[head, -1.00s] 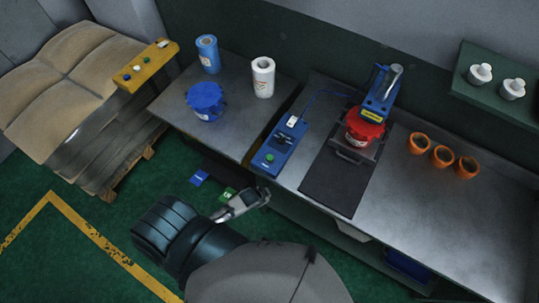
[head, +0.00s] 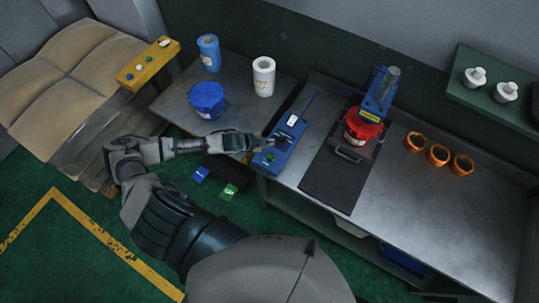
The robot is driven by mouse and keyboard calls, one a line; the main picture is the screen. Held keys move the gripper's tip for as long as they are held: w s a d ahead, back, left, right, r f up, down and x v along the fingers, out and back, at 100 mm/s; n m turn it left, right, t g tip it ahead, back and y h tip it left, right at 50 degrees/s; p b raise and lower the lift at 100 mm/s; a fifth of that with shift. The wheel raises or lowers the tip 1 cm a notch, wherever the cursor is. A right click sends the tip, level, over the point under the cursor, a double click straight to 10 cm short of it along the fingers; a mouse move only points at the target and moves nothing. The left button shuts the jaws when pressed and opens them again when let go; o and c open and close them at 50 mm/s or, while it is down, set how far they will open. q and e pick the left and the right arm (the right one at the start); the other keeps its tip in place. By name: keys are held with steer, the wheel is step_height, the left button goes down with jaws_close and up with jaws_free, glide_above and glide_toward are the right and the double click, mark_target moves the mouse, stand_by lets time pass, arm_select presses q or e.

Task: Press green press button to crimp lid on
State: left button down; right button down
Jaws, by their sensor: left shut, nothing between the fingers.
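The blue control box (head: 283,147) lies on the metal bench's left end, with a green button (head: 271,156) near its front end. My left gripper (head: 266,144) is shut and empty, with its fingertips at the box close to the green button. I cannot tell whether they touch it. The blue press (head: 379,92) stands at the back of the bench. My right gripper is out of view.
A side table (head: 178,106) holds a blue bucket (head: 207,97), a blue can (head: 209,54) and a white roll (head: 263,77). A black mat (head: 338,184) lies in front of the red bucket.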

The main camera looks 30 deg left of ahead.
arm_select(q)
steer(key=shift+w+d+f, duration=0.1)
steer(key=shift+d, duration=0.15)
steer(key=b, duration=0.6)
glide_above(269, 157)
step_height(269, 157, down, 7)
steer(key=shift+w+f, duration=0.1)
steer(key=shift+f+b, duration=0.4)
steer(key=shift+f, duration=0.35)
steer(key=shift+f, duration=0.35)
stand_by(0.5)
steer(key=shift+f, duration=0.45)
stand_by(0.6)
stand_by(0.3)
steer(key=shift+r+p, duration=0.9)
steer(key=shift+p, duration=0.2)
